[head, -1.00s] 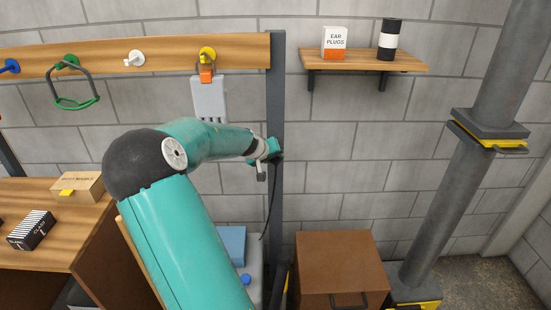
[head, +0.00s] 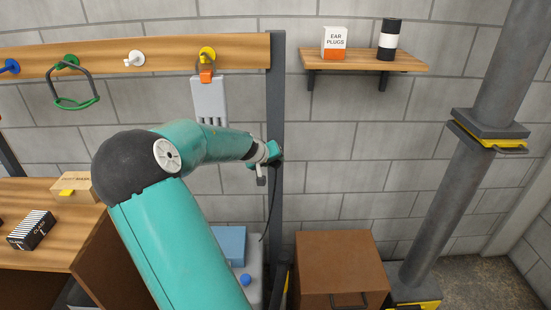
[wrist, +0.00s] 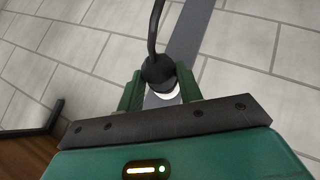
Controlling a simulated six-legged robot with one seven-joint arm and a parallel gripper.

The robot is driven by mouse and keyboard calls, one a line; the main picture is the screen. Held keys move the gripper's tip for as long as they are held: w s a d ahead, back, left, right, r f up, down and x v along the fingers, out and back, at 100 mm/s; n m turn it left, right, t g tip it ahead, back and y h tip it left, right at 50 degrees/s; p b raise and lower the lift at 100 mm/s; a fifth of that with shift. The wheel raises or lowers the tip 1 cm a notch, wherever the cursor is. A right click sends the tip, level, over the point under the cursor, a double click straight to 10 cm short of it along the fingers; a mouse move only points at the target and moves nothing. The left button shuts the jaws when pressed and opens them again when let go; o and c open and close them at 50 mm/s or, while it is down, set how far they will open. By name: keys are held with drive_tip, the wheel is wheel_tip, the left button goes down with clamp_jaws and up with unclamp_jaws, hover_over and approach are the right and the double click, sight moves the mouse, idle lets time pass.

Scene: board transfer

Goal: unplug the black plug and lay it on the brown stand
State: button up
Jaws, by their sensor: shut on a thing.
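My gripper (head: 270,153) is at the dark upright post (head: 276,90) in the head view. In the wrist view its two green fingers (wrist: 160,95) are closed on the black plug (wrist: 158,70), with a black cable leading up from it. A pale disc shows just under the plug between the fingers. I cannot tell whether the plug is still seated. In the head view the plug is mostly hidden by the gripper, and its cable (head: 272,205) hangs down along the post. The brown stand (head: 341,262) is a box with a flat top, lower and to the right.
A wooden shelf (head: 362,60) with an ear plugs box and a black-and-white can is at upper right. A grey pipe (head: 450,190) stands right of the stand. A grey bin (head: 256,270) with blue items is left of it. The stand's top is clear.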

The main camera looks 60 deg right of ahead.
sight(273, 168)
drive_tip(key=shift+s+a, duration=0.3)
drive_tip(key=shift+a, duration=0.35)
drive_tip(key=shift+s+a, duration=0.35)
drive_tip(key=shift+a, duration=0.25)
drive_tip(key=shift+s+a, duration=0.3)
drive_tip(key=shift+a, duration=0.35)
drive_tip(key=w+a+f+n+t+y, duration=0.1)
drive_tip(key=w+a+f+n+t, duration=0.4)
drive_tip(key=w+a, duration=0.6)
drive_tip(key=w+a+f+n+t+y, duration=0.15)
drive_tip(key=w+a+f+n, duration=0.25)
drive_tip(key=w+a+f, duration=0.5)
drive_tip(key=w+a+f+n+t+y, duration=0.1)
drive_tip(key=w+a+f+n+y, duration=0.1)
drive_tip(key=a, duration=0.9)
drive_tip(key=w+a+f+n+t+y, duration=0.1)
drive_tip(key=w+a+f+n+y, duration=0.1)
drive_tip(key=a, duration=0.9)
drive_tip(key=w+a+f+n+t+y, duration=0.1)
drive_tip(key=w+a+f+n+y, duration=0.2)
drive_tip(key=a, duration=0.9)
drive_tip(key=n, duration=0.3)
drive_tip(key=shift+w+f+t, duration=0.25)
drive_tip(key=shift+t, duration=0.1)
drive_tip(key=shift+a, duration=0.1)
